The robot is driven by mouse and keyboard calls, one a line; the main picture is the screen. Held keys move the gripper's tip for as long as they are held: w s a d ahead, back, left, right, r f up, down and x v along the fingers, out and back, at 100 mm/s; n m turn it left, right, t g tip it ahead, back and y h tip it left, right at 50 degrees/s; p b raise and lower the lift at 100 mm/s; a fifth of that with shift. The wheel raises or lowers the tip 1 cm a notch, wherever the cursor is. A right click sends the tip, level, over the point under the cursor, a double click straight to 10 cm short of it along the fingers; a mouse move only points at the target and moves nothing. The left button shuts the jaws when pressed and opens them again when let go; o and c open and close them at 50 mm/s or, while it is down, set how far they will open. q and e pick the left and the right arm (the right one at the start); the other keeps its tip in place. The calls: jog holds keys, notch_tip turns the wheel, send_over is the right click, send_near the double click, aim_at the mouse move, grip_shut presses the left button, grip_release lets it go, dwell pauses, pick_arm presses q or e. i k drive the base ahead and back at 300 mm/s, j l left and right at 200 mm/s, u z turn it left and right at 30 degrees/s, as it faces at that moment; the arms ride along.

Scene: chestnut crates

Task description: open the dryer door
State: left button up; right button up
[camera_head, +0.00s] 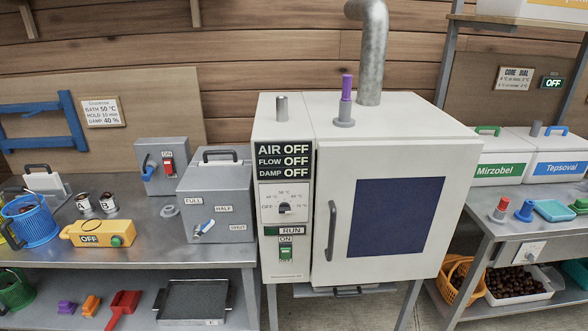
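The dryer (285,130) is a white cabinet in the middle of the head view, with a control panel on its left front. Its door (440,200) has a dark blue window (394,216) and looks shut. A grey vertical handle (332,231) sits on the door's left side. The panel reads AIR OFF, FLOW OFF and DAMP OFF, with a dial (285,208) and a green RUN switch (286,252) below. Neither of my grippers is in view.
A steel bench (110,255) on the left holds a grey box with a lever (215,200) and a yellow device (98,233). A right table (505,226) carries two labelled boxes (500,158). An orange basket (458,282) is below. The space before the door looks clear.

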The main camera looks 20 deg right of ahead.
aim_at(386, 211)
jog(key=z, duration=1.25)
